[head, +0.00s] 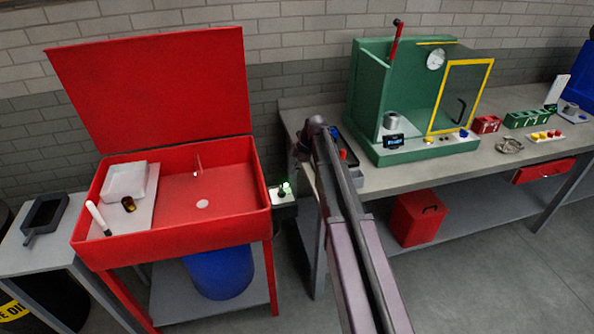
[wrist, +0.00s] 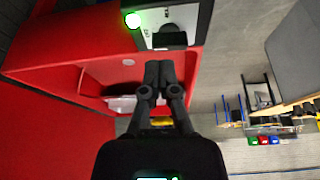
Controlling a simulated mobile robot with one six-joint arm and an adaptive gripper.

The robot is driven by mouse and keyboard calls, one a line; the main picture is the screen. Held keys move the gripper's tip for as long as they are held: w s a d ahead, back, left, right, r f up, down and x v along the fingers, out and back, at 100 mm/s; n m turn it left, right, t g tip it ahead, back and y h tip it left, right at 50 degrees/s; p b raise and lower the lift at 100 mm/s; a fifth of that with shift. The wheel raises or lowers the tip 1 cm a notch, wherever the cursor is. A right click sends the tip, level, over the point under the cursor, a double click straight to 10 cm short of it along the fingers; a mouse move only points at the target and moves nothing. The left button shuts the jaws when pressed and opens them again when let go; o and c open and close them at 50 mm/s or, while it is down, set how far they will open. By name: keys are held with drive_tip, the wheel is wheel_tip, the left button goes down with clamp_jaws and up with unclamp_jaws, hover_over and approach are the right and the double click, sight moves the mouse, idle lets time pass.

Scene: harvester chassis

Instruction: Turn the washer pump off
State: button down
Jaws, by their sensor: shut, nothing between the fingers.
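The red parts washer (head: 203,190) stands at the left with its lid raised. A small pump control box (head: 283,198) is on its right side, with a lit green light (head: 286,186) and a dark switch knob on top. In the wrist view the box (wrist: 200,20) is at the top, with the glowing green light (wrist: 133,20) and black knob (wrist: 170,40). My gripper (wrist: 158,66) is shut and empty, its fingertips just below the knob in the picture. I cannot tell if they touch it. The head view does not show the fingers clearly.
A grey workbench (head: 300,103) with a green cabinet (head: 385,60) stands right of the washer. A blue drum (head: 220,272) is under the washer. The basin holds a white tub (head: 125,181) and a brush (head: 97,216). Floor is open at the lower right.

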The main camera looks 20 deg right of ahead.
sight(281, 192)
drive_tip(key=shift+b+x, duration=2.85)
drive_tip(key=shift+x, duration=0.5)
drive_tip(key=shift+f, duration=0.1)
drive_tip(key=shift+a, duration=0.1)
drive_tip(key=shift+w+a, duration=0.15)
drive_tip(key=shift+a, duration=0.25)
drive_tip(key=shift+s+d, duration=0.25)
drive_tip(key=shift+s, duration=0.5)
drive_tip(key=shift+d, duration=0.1)
